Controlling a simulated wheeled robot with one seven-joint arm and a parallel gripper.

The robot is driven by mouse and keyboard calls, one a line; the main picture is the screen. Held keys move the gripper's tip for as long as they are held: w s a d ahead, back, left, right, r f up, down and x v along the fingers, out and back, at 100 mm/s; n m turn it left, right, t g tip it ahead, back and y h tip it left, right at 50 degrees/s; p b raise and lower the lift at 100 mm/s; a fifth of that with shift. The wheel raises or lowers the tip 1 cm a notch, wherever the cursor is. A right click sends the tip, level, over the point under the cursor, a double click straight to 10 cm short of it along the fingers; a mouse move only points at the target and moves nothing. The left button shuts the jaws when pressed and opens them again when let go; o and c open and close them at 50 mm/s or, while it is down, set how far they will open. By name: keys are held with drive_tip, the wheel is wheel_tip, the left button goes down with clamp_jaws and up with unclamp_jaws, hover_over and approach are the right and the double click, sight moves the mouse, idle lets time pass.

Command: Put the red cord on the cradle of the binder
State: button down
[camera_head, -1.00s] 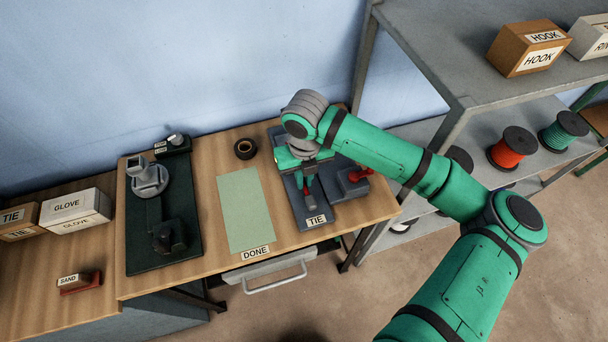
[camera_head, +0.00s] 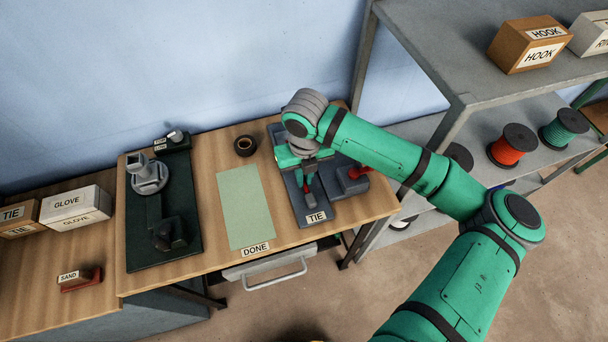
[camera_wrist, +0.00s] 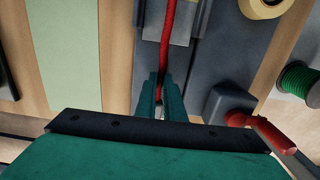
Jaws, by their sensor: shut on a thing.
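My gripper (camera_wrist: 160,95) is shut on the red cord (camera_wrist: 168,35), which runs up from between the fingertips in the wrist view. The cord lies along the dark grey binder base (camera_wrist: 230,50). In the head view the gripper is low over the binder plate (camera_head: 296,207) marked TIE, and a bit of red cord (camera_head: 307,188) shows below my wrist. A dark block edge runs close beside the cord in the wrist view. My arm and gripper hide most of the cradle, so I cannot tell whether the cord rests on it.
A red-handled lever (camera_head: 355,174) stands right of the gripper. The green DONE mat (camera_head: 245,208) lies to the left, with a tape roll (camera_head: 245,146) behind it. A dark press (camera_head: 160,220) stands further left. Shelves with spools (camera_head: 513,145) stand at right.

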drive_tip(key=shift+f, duration=0.35)
drive_tip(key=c, duration=1.8)
unclamp_jaws()
drive_tip(key=shift+r, duration=0.1)
drive_tip(key=shift+d+r, duration=0.1)
drive_tip(key=shift+r, duration=0.25)
wheel_tip(320, 180, up, 10)
drive_tip(key=shift+s, duration=0.15)
